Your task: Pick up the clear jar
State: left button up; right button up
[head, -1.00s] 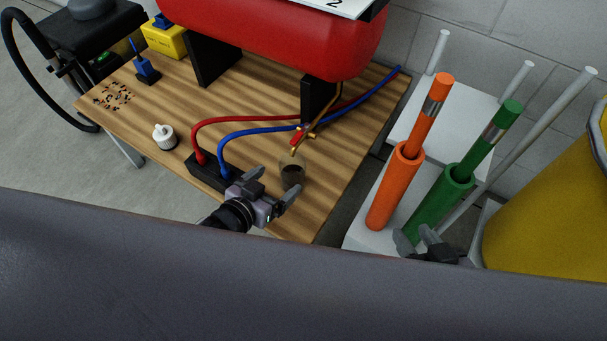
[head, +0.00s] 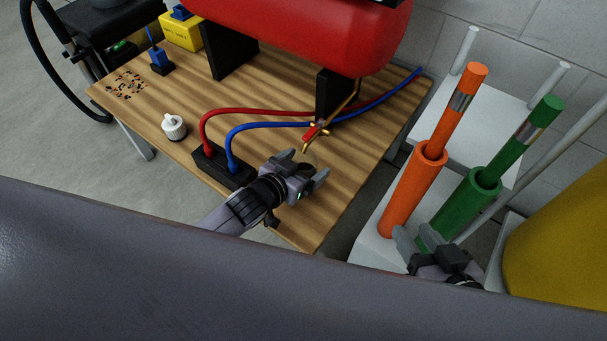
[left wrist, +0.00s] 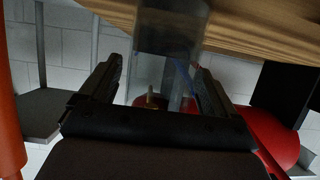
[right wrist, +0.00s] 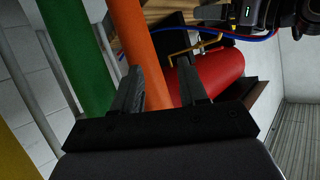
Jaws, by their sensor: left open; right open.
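The clear jar (head: 310,158) with dark contents stands on the wooden table near its right edge, mostly hidden behind my left gripper (head: 305,167) in the head view. In the left wrist view the jar (left wrist: 172,35) shows as a see-through shape ahead of and between the open fingers (left wrist: 158,72). I cannot tell whether they touch it. My right gripper (head: 416,238) is open and empty, low in front of the orange and green tubes. In the right wrist view its fingers (right wrist: 160,70) are apart, with the orange tube behind them.
A black block (head: 222,165) with red and blue hoses lies left of the jar. A brass fitting (head: 314,132) hangs just behind it, under the red tank (head: 300,30). A white-capped bottle (head: 174,127) stands further left. The orange tube (head: 412,190) and green tube (head: 465,208) stand right.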

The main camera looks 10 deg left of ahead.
pick_arm(q)
jog(key=shift+r, duration=0.1)
jog(key=c, duration=1.2)
